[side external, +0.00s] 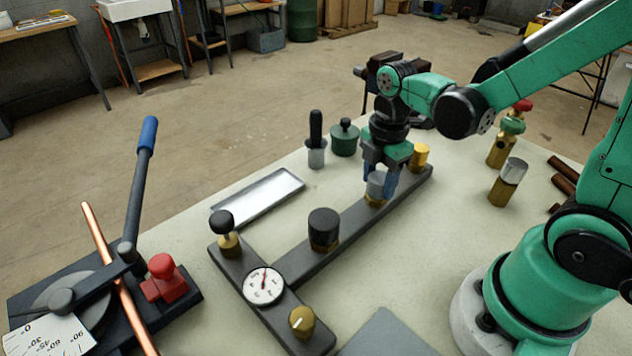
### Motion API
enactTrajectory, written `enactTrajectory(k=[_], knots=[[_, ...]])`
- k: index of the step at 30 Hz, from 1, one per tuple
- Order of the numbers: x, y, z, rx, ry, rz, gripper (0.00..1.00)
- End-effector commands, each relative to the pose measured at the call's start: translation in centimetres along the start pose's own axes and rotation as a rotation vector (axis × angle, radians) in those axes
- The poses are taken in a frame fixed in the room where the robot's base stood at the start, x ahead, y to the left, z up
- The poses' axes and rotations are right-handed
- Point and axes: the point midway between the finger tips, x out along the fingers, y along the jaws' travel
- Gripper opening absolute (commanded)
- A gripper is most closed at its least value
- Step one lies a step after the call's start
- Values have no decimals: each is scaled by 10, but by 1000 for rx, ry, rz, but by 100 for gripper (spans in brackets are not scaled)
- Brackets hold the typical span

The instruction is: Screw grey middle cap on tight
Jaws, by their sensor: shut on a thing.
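The grey cap (376,186) sits at the middle position on the dark manifold bar (333,228), on a brass fitting (374,202). My gripper (379,184) points straight down with its blue fingers on both sides of the grey cap, shut on it. The cap looks upright. Its seam with the brass is small, so I cannot tell how tightly it sits.
A pressure gauge (263,285), a brass valve (302,320) and a black knob (221,221) are on the crossbar. A metal tray (258,197), a green pot (344,138) and a black-handled tool (316,140) stand behind. A pipe bender (100,290) is left. Brass fittings (507,183) stand right.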

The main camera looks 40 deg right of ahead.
Motion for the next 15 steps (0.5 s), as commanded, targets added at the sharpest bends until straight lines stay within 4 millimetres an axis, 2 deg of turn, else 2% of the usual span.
enactTrajectory(k=[15], knots=[[1,0,0,958,-1,0,0]])
